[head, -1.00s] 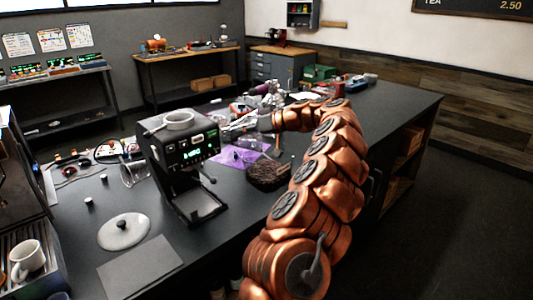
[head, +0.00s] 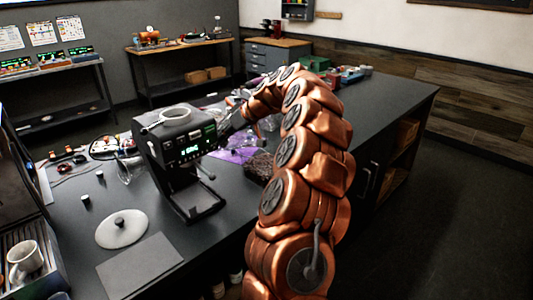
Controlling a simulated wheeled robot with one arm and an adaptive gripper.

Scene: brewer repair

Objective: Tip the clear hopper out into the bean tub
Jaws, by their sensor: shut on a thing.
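My gripper (head: 227,128) is at the right upper edge of the black brewer (head: 180,150), small and partly lost against clutter. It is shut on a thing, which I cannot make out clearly. A dark brown tub (head: 260,167), which looks like the bean tub, stands right of the brewer, partly hidden by my arm. Its contents are not clear. A clear vessel (head: 124,170) stands on the counter left of the brewer; I cannot tell whether it is the hopper. A pale ring (head: 175,116) sits on the brewer's top.
A round lid with a dark knob (head: 122,228) and a grey mat (head: 140,265) lie on the counter (head: 75,235) at front left. A purple cloth (head: 240,154) lies behind the tub. Clutter covers the counter's back. A white mug (head: 25,258) stands at far left.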

